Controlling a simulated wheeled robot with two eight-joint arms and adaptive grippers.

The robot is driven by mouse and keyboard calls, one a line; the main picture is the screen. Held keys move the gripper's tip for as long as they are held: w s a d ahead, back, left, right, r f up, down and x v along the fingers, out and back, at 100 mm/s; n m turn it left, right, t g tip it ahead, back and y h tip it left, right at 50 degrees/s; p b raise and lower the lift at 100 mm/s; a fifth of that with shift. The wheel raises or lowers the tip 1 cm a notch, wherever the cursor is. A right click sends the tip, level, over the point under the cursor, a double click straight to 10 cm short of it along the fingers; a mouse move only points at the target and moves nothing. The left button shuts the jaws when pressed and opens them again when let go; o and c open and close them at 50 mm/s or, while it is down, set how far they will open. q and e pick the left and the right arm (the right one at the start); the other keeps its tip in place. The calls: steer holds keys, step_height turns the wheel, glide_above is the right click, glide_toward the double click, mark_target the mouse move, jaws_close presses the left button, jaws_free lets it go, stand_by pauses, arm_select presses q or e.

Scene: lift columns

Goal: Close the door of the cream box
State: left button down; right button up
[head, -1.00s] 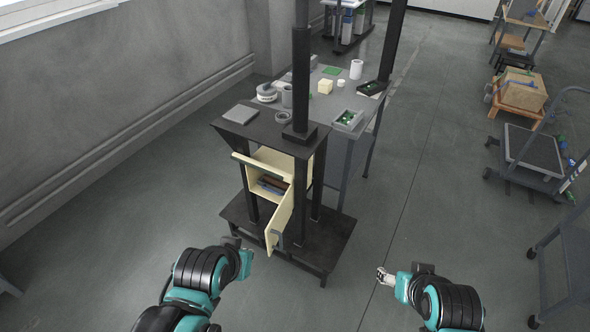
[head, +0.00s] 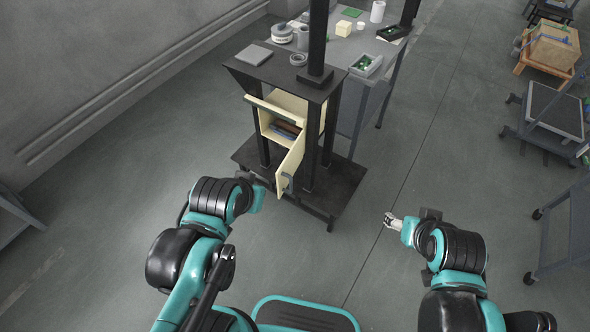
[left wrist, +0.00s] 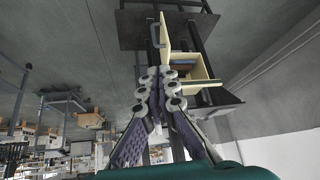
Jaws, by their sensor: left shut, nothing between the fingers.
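The cream box (head: 267,118) sits in the black stand under its grey top. Its front is open, and dark reddish and bluish items lie inside. Its door (head: 291,165) stands swung out toward me, with a grey handle near its lower outer edge. The left wrist view also shows the door (left wrist: 164,36) and the box (left wrist: 208,67), beyond the fingertips. My left gripper (left wrist: 160,76) is shut and empty, apart from the door; in the head view it is mostly hidden by its wrist, left of the door. My right gripper (head: 389,219) is right of the stand, too small to read.
Black posts (head: 319,40) rise from the stand, and its wide base shelf (head: 335,190) juts out below the door. A grey table (head: 352,50) with small items adjoins behind. A wall is at left. A cart (head: 555,107) stands at right. Floor between my arms is clear.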

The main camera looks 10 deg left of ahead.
arm_select(q)
steer(key=w+d+m+g, duration=0.2)
steer(key=w+m, duration=0.4)
steer(key=w, duration=0.2)
steer(key=w+d+f+m+g+y+p, duration=0.1)
steer(key=w+d+f+m+g, duration=0.1)
steer(key=w+d+f+m, duration=0.3)
steer(key=w+d+f+m+g+y+p, duration=0.1)
steer(key=w+d+f+m+g, duration=0.15)
steer(key=w+f, duration=0.4)
step_height(320, 180, down, 7)
steer(key=w+d+m, duration=0.2)
steer(key=w+m, duration=0.1)
steer(key=m, duration=0.1)
steer(key=a+f+b, duration=0.6)
steer(key=f, duration=0.3)
steer(key=shift+f+y, duration=0.4)
steer(key=shift+a+m+g, duration=0.25)
